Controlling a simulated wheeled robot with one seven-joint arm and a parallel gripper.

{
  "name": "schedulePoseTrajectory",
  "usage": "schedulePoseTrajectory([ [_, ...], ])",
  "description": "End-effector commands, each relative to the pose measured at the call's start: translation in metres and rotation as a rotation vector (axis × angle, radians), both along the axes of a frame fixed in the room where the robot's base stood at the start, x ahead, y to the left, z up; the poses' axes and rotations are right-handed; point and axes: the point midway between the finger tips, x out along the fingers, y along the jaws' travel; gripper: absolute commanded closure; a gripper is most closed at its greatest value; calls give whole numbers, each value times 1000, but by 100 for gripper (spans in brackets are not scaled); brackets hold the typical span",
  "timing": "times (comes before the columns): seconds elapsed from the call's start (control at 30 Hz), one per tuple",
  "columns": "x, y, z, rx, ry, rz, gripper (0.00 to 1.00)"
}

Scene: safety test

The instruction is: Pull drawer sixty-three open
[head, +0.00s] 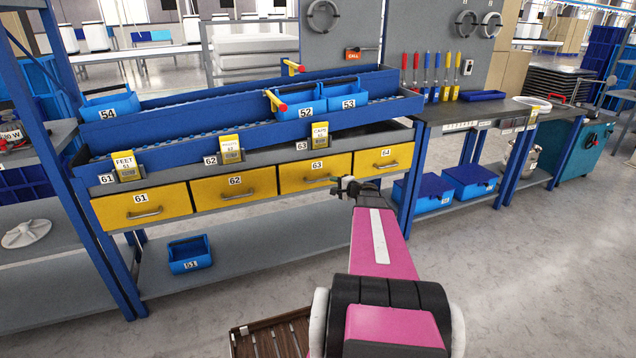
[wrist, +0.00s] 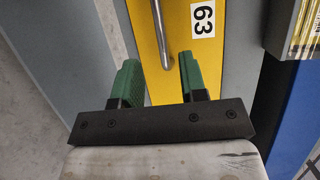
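Drawer sixty-three (head: 300,176) is a yellow drawer front with a "63" label, third from the left in a row, and it looks shut, level with its neighbours. Its silver bar handle (wrist: 161,35) shows in the wrist view, with its lower end in the picture between my green fingertips. My gripper (head: 340,184) is at the right part of this drawer front in the head view. In the wrist view my gripper (wrist: 158,68) is open, its fingers apart and not closed on the handle. I cannot tell how deep the handle lies between them.
Yellow drawers 61 (head: 140,207), 62 (head: 232,191) and 64 (head: 383,166) flank it, all shut. Small yellow boxes (head: 320,140) stand on the ledge above. A blue bin (head: 190,262) sits on the lower shelf. A brown slatted crate (head: 270,340) is at the bottom. Open floor lies right.

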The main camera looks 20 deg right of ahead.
Motion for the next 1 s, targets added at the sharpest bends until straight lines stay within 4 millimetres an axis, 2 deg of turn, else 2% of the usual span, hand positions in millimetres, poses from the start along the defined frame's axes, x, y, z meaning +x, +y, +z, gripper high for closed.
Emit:
schedulePoseTrajectory([
  [0.3, 51, 23, -12, 0, 1, 4, 61],
  [0.5, 76, 35, -17, 0, 1, 4, 61],
  [0.7, 87, 41, -19, -1, 1, 3, 61],
  [1.0, 88, 42, -19, -1, 1, 2, 61],
])
